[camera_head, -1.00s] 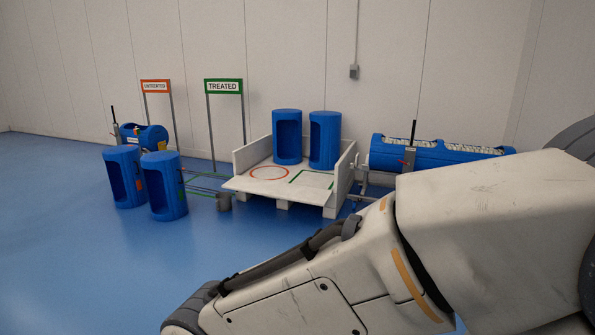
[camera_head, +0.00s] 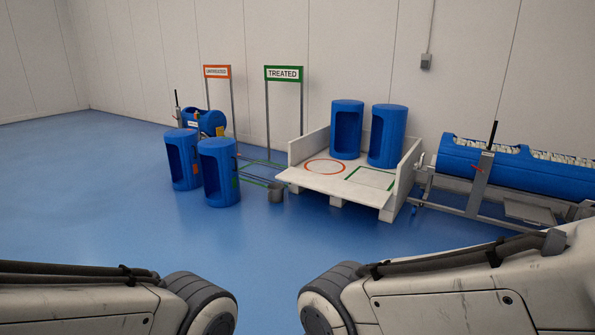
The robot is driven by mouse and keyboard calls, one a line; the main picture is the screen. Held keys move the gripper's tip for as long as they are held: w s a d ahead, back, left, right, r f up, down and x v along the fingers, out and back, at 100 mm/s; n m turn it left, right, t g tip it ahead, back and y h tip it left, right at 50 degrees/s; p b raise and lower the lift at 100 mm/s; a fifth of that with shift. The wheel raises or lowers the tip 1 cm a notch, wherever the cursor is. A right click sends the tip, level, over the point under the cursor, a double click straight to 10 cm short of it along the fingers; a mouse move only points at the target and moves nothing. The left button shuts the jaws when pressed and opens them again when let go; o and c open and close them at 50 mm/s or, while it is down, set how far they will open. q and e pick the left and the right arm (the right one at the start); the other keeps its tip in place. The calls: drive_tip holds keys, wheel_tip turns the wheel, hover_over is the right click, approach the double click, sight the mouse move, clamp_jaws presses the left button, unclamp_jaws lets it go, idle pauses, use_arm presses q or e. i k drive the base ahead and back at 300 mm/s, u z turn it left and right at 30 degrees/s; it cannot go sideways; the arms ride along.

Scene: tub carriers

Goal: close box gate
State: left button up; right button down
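A white box on a pallet base (camera_head: 409,177) stands right of the middle, with low walls at its sides and back. Its front is open. A flat white panel (camera_head: 300,177) extends at the front, level with the floor of the box; I cannot tell whether it is the gate folded down. A red ring and a green rectangle outline are marked on the white surface. Two blue tubs (camera_head: 347,130) (camera_head: 387,136) stand upright at the back of the box. Only links of my two arms show at the bottom; both grippers are out of view.
Two blue tubs (camera_head: 182,160) (camera_head: 219,172) stand on the floor left of the box. Signs (camera_head: 283,74) (camera_head: 217,72) stand behind. A long blue drum (camera_head: 520,170) on a frame is at the right. Floor in front is clear.

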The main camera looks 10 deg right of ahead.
sight(377, 198)
drive_tip(key=z, duration=0.65)
drive_tip(key=i, duration=1.95)
drive_tip(key=z, duration=0.2)
drive_tip(key=i, duration=1.9)
drive_tip(key=u, duration=1.15)
drive_tip(key=i, duration=1.2)
drive_tip(key=u, duration=0.65)
